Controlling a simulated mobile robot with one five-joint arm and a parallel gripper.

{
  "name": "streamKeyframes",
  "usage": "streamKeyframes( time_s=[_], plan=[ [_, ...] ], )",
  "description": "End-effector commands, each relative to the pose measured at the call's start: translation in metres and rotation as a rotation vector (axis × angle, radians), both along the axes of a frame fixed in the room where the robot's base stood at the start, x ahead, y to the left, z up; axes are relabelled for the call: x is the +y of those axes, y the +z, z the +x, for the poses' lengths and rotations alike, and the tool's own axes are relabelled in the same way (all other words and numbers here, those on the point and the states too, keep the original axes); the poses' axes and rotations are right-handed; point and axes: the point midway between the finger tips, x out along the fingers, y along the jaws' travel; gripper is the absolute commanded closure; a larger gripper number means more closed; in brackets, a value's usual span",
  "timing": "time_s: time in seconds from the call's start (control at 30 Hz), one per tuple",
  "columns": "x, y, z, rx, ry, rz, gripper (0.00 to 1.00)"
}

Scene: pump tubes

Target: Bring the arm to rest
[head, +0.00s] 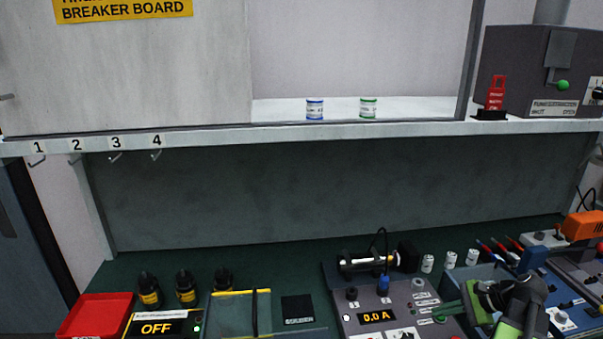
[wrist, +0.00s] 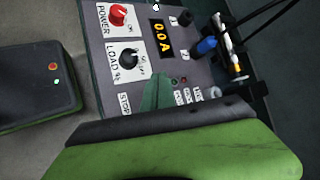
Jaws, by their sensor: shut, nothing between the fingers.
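My gripper (head: 441,313) is at the lower right of the head view, with its green fingers shut and empty. In the wrist view the green fingertips (wrist: 156,92) lie in front of the grey test panel (wrist: 190,70). I cannot tell whether they touch it. The panel also shows in the head view (head: 372,301), with its display reading 0.0 A. A tube-like part (head: 358,262) with a bright section lies across the back of the panel.
Several small white cans (head: 450,259) stand behind my gripper. A red tray (head: 97,316), black bottles (head: 186,290) and a box reading OFF (head: 160,326) are at left.

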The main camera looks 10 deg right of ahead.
Motion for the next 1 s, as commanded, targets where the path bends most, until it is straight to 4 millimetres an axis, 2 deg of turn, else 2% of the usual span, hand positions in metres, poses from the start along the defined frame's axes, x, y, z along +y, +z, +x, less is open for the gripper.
streamKeyframes(
  time_s=[0.03,0.07,0.1,0.17,0.2,0.3,0.4,0.5,0.6,0.67,0.8,0.9,1.0],
  plan=[
    [0.039,0.000,0.026,0.000,0.081,0.000,1.00],
    [0.063,0.000,0.038,0.002,0.128,-0.001,1.00],
    [0.096,-0.002,0.053,0.012,0.194,-0.010,1.00],
    [0.145,-0.008,0.069,0.032,0.290,-0.035,1.00],
    [0.176,-0.012,0.077,0.047,0.355,-0.058,1.00],
    [0.251,-0.025,0.086,0.069,0.535,-0.147,1.00],
    [0.312,-0.038,0.084,0.076,0.719,-0.261,1.00],
    [0.357,-0.050,0.076,0.070,0.897,-0.386,1.00],
    [0.388,-0.060,0.067,0.050,1.075,-0.526,1.00],
    [0.395,-0.066,0.062,0.038,1.190,-0.628,1.00],
    [0.355,-0.072,0.060,0.034,1.379,-0.840,1.00],
    [0.345,-0.072,0.064,0.014,1.458,-0.889,1.00],
    [0.345,-0.072,0.064,-0.001,1.486,-0.890,1.00]
  ],
)
